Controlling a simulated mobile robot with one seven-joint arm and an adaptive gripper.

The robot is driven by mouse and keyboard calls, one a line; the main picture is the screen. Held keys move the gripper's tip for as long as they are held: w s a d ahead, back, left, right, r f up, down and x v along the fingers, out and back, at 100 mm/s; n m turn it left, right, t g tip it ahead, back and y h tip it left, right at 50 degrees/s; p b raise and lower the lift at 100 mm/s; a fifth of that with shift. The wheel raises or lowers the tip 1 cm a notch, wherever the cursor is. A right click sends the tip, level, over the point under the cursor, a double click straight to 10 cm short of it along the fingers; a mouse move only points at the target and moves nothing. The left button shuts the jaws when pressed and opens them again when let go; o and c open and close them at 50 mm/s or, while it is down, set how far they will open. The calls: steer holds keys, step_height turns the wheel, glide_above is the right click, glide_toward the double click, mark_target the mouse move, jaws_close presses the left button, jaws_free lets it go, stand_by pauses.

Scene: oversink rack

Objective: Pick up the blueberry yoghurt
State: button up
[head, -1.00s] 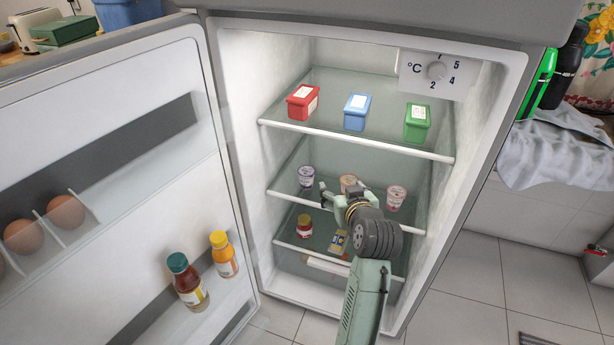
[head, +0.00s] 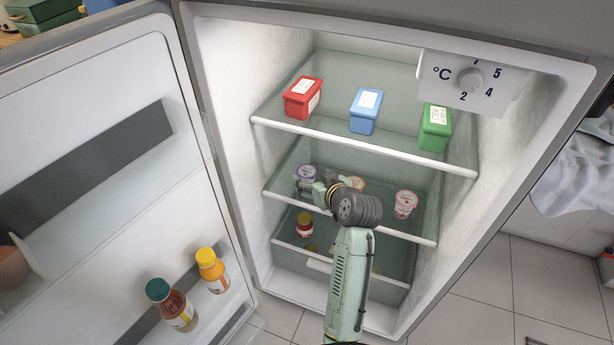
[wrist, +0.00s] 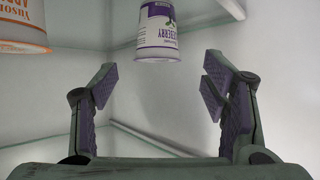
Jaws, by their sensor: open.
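The blueberry yoghurt (head: 305,173) is a small white cup with a purple label. It stands at the left of the fridge's middle shelf, partly hidden by my gripper. In the wrist view the blueberry yoghurt (wrist: 158,32) shows at the top centre, beyond the fingertips and roughly in line with the gap. My gripper (wrist: 160,85) is open and empty, with a finger on each side of that gap. In the head view my gripper (head: 309,186) overlaps the front of the cup; contact cannot be told there.
An orange-labelled yoghurt (head: 357,183) stands right of the blueberry one, partly behind my arm; it also shows in the wrist view (wrist: 24,25). A pink-labelled yoghurt (head: 405,204) stands farther right. Red, blue and green tubs sit on the upper shelf (head: 350,145). The fridge door (head: 90,190) stands open left.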

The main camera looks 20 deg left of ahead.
mark_target(309, 174)
steer(key=shift+p+x, duration=0.6)
steer(key=shift+x, duration=2.1)
steer(key=shift+w+d, duration=0.1)
steer(key=shift+c, duration=0.6)
steer(key=c, duration=1.2)
steer(key=shift+o, duration=0.2)
steer(key=shift+r, duration=0.1)
